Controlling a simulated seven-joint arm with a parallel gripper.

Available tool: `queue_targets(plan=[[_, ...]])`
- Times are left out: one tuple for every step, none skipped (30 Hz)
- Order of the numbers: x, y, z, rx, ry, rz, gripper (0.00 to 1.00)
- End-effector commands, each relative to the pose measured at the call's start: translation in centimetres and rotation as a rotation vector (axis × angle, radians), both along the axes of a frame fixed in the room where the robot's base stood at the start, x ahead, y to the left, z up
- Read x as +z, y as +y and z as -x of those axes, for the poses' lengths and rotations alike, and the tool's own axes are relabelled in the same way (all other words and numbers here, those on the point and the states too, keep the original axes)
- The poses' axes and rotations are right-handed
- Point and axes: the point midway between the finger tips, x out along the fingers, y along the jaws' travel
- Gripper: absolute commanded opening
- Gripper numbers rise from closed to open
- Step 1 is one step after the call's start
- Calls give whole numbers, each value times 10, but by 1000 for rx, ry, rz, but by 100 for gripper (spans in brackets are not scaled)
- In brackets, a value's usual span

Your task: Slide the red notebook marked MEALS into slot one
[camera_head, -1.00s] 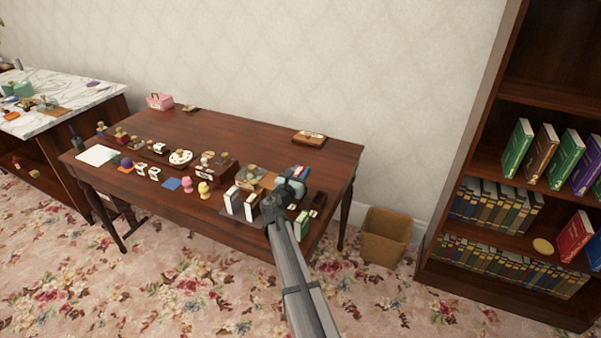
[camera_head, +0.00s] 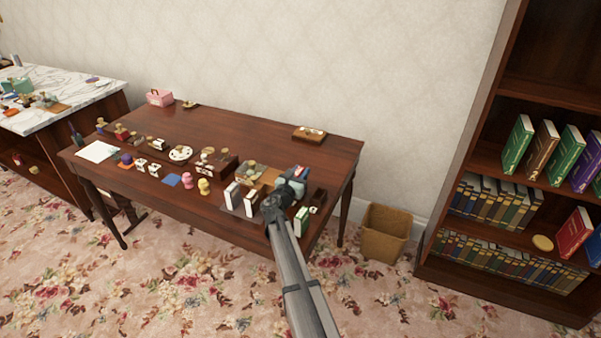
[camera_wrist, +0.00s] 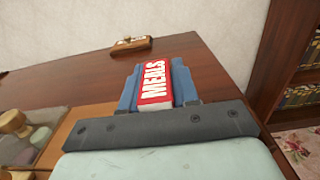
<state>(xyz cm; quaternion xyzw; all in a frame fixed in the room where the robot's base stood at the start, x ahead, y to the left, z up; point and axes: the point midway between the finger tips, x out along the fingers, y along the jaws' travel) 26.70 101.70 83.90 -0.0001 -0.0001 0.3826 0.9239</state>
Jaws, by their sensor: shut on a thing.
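The red notebook (camera_wrist: 153,84) shows its face with MEALS in white letters in the wrist view. My gripper (camera_wrist: 156,92) is shut on it, with a blue finger on each side. In the head view my gripper (camera_head: 289,184) is over the right part of the brown table, and the notebook is mostly hidden there. I cannot tell which gap is slot one; no slot label is readable.
The wooden table (camera_head: 255,131) holds several small items to the left. A bin (camera_head: 386,232) and bookshelf (camera_head: 485,145) stand right.

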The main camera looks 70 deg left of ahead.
Motion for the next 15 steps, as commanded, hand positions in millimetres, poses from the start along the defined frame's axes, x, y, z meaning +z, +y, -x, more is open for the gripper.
queue_targets(plan=[[-1,0,0,0,0,0,0],[-2,0,0,0,0,0,0],[-2,0,0,0,0,0,0],[-3,0,0,0,0,0,0],[-4,0,0,0,0,0,0],[-4,0,0,0,0,0,0],[-5,0,0,0,0,0,0],[-6,0,0,0,0,0,0],[-6,0,0,0,0,0,0],[-7,0,0,0,0,0,0],[-8,0,0,0,0,0,0],[-9,0,0,0,0,0,0],[-9,0,0,0,0,0,0],[-10,0,0,0,0,0,0],[-11,0,0,0,0,0,0]])
